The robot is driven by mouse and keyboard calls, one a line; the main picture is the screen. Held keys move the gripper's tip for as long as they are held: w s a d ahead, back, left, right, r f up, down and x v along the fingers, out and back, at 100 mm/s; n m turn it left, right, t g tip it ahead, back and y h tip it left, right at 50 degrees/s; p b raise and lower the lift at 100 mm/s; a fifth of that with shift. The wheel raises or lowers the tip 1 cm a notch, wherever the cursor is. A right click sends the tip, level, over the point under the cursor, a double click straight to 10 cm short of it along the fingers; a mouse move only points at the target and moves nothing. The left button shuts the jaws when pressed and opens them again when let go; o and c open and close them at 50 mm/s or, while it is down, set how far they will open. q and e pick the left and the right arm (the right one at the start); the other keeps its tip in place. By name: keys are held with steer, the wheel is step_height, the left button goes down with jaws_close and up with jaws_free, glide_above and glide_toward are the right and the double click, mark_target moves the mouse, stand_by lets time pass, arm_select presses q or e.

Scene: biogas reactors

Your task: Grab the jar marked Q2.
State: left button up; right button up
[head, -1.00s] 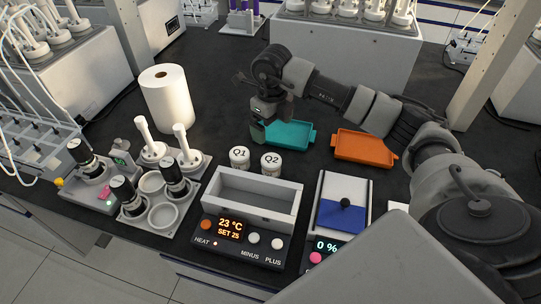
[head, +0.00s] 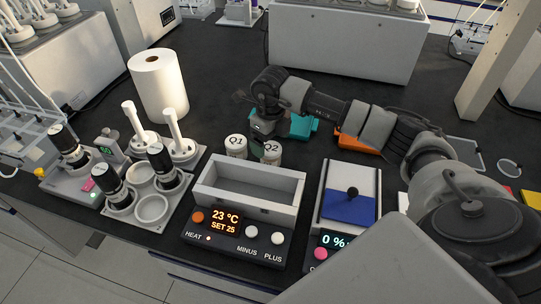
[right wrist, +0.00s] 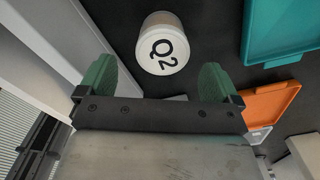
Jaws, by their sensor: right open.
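The jar marked Q2 (head: 271,158) is a small white-lidded jar on the dark bench, behind the grey water bath. In the right wrist view the Q2 jar (right wrist: 161,45) shows its round lid just beyond the fingertips, between their lines. My left gripper is not in view.
The water bath (head: 247,190) with its 23 °C display is in front of the jars. A teal tray (head: 302,127) and an orange tray (head: 360,144) lie behind and to the right, partly hidden by my arm. A paper roll (head: 158,85) stands at left.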

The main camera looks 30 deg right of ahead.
mark_target(271, 149)
steer(key=shift+f, duration=0.85)
step_height(271, 149, down, 4)
steer(key=shift+f+p, duration=0.15)
steer(key=shift+p, duration=0.7)
steer(key=shift+w+d+f, duration=0.1)
steer(key=shift+f, duration=0.45)
steer(key=c, duration=1.1)
steer(key=shift+o, duration=0.2)
steer(key=shift+r, duration=0.1)
